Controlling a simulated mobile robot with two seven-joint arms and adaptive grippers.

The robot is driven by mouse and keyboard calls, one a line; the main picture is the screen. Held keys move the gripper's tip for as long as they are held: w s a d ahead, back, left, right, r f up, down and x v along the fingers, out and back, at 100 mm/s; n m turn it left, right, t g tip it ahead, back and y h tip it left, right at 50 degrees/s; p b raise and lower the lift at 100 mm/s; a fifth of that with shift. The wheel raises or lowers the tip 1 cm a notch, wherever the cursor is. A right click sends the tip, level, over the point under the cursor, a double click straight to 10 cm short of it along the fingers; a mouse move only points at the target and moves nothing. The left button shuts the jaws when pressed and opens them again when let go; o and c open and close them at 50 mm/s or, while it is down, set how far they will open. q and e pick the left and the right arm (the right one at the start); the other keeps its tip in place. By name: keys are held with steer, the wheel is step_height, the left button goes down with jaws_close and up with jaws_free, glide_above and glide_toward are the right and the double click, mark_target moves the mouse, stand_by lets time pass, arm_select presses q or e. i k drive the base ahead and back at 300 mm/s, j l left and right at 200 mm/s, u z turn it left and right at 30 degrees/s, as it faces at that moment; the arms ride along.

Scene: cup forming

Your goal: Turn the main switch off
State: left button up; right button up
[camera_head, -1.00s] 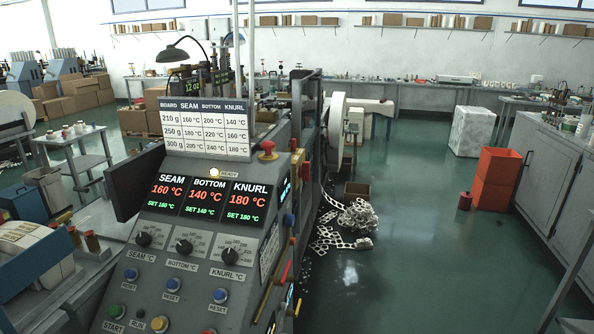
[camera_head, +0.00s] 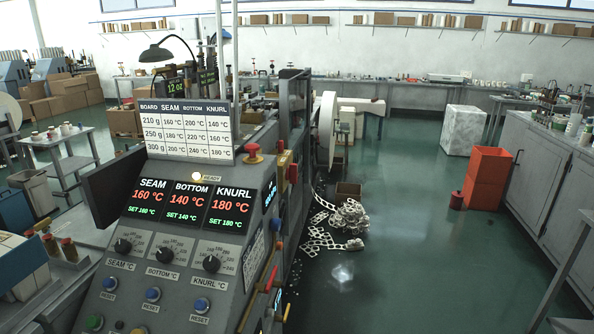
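The cup forming machine's control panel (camera_head: 172,250) stands at left front, tilted towards me. Its displays (camera_head: 191,202) are lit: SEAM 160, BOTTOM 140, KNURL 180 °C. A pale yellow lamp (camera_head: 196,176) marked READY glows above them. A red mushroom button (camera_head: 253,153) stands at the panel's upper right corner. Just right of it, on the machine's side, is a small yellow box (camera_head: 284,160) with a red part (camera_head: 293,172). I cannot tell whether this is the main switch; no readable label names one. Neither of my grippers is in view.
Dials (camera_head: 167,255) and blue RESET buttons (camera_head: 153,294) fill the lower panel. White scrap (camera_head: 345,220) lies on the floor right of the machine. The green floor between is open.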

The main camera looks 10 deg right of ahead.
mark_target(291, 172)
steer(key=i+l, duration=0.25)
steer(key=i+l+u, duration=0.1)
steer(key=l, duration=0.35)
steer(key=i+l+u, duration=0.1)
steer(key=i+l, duration=0.45)
steer(key=l, duration=0.2)
steer(key=i+l+u, duration=0.1)
steer(key=l, duration=0.25)
steer(key=i, duration=0.1)
